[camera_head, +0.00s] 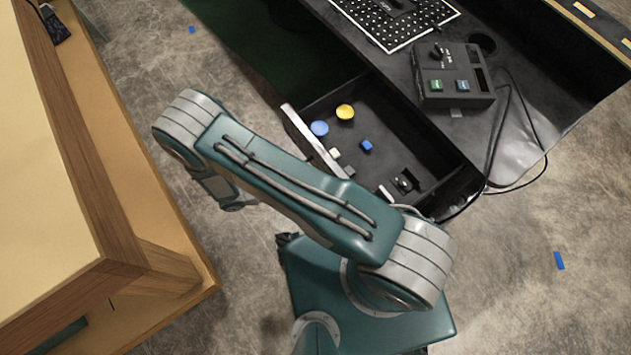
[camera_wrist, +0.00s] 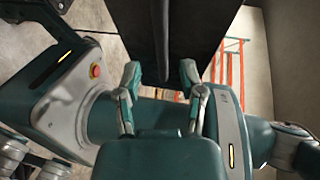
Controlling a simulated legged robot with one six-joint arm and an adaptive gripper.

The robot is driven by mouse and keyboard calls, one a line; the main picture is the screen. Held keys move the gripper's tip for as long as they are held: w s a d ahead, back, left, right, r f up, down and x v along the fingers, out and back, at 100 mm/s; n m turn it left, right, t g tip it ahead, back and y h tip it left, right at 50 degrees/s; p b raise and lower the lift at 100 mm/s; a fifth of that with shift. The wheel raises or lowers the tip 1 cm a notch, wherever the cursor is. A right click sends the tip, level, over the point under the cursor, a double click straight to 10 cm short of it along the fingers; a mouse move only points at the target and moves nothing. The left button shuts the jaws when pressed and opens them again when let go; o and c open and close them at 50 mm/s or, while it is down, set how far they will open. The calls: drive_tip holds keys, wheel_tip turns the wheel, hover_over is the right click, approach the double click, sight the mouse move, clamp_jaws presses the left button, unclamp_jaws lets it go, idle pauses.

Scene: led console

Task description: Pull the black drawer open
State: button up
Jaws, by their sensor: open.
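The black drawer (camera_head: 395,148) is out from under the black desk in the head view, with its inside showing. Its pale front edge (camera_head: 301,127) faces left, and my arm hides part of its near side. My gripper (camera_wrist: 160,88) is open in the wrist view, with its two fingers apart and nothing seen between them. A black panel (camera_wrist: 195,25) with a dark bar (camera_wrist: 162,40) lies beyond the fingertips; I cannot tell which part of the furniture it is, or whether the fingers touch it. In the head view the fingers cannot be made out.
The drawer holds a yellow disc (camera_head: 345,112), a blue disc (camera_head: 319,128), a blue block (camera_head: 366,146) and small parts. A console (camera_head: 453,75) with buttons and a cable stands on the desk (camera_head: 520,120). A wooden table (camera_head: 60,200) is at left, with bare floor between.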

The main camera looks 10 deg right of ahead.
drive_tip(key=a+r, duration=0.1)
drive_tip(key=a, duration=0.7)
drive_tip(key=shift+r, duration=0.2)
drive_tip(key=w+d+r+m+g+y, duration=0.1)
drive_tip(key=w+d+r+m+y, duration=0.15)
drive_tip(key=r+m, duration=0.45)
drive_tip(key=w+d+r+m+g+y, duration=0.15)
drive_tip(key=r+m+y, duration=0.3)
drive_tip(key=r, duration=0.45)
drive_tip(key=w+d+r+m+y, duration=0.2)
drive_tip(key=r+m+y, duration=0.1)
drive_tip(key=r+m, duration=0.4)
drive_tip(key=s+d+r+m+t+y, duration=0.3)
drive_tip(key=s+d+r+m+t, duration=0.1)
drive_tip(key=r+m, duration=0.5)
drive_tip(key=s+d+r+m+t+y, duration=0.2)
drive_tip(key=s+d+r+m+t, duration=0.2)
drive_tip(key=s+d+r+m, duration=0.2)
wheel_tip(320, 180, up, 4)
drive_tip(key=d+m, duration=0.2)
drive_tip(key=m, duration=0.1)
drive_tip(key=shift+s+y, duration=0.4)
